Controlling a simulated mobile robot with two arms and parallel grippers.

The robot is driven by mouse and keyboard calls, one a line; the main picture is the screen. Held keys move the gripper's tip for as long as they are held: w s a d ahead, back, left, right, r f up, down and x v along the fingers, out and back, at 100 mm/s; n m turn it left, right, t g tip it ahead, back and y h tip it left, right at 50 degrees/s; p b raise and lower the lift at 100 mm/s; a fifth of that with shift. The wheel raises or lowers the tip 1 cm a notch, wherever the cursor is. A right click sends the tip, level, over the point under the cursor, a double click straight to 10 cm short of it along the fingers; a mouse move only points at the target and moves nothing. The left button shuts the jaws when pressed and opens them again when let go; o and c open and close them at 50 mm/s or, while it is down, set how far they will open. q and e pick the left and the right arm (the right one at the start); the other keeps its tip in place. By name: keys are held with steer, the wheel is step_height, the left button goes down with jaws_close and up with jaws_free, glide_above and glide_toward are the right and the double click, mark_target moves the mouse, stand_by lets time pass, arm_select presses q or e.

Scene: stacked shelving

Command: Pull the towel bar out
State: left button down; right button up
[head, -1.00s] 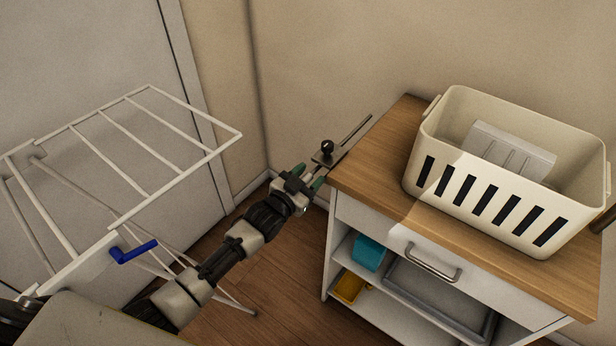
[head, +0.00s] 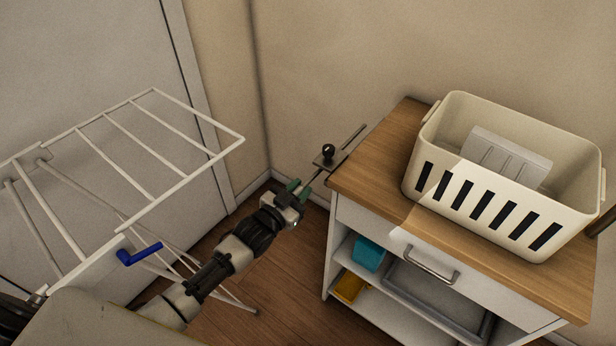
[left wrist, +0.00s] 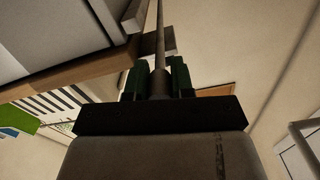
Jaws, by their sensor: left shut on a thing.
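The towel bar (head: 352,138) is a thin grey metal rod at the left side of the wooden-topped cart (head: 385,160). It passes through a small bracket (head: 326,163) with a black knob (head: 328,150). Its far end sticks out beyond the bracket toward the wall. My left gripper (head: 299,189), with green fingers, is shut on the near end of the bar, left of the cart's corner. In the left wrist view the bar (left wrist: 159,35) runs straight away from between the fingers (left wrist: 157,82). My right gripper is in neither view.
A cream basket (head: 480,205) with a grey item in it stands on the cart. The cart has a drawer and open shelves with a teal box (head: 368,252) and a yellow box (head: 349,288). A white drying rack (head: 190,178) stands at the left. Floor shows between them.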

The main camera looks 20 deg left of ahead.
arm_select(q)
steer(key=p+v, duration=0.7)
steer(key=v, duration=1.5)
steer(key=shift+s, duration=0.15)
steer(key=c, duration=1)
jaws_free()
steer(key=shift+o, duration=0.2)
steer(key=b+v, duration=0.1)
steer(key=v, duration=0.9)
steer(key=shift+s+a+b, duration=0.15)
steer(key=shift+s+b, duration=0.2)
steer(key=shift+b, duration=0.05)
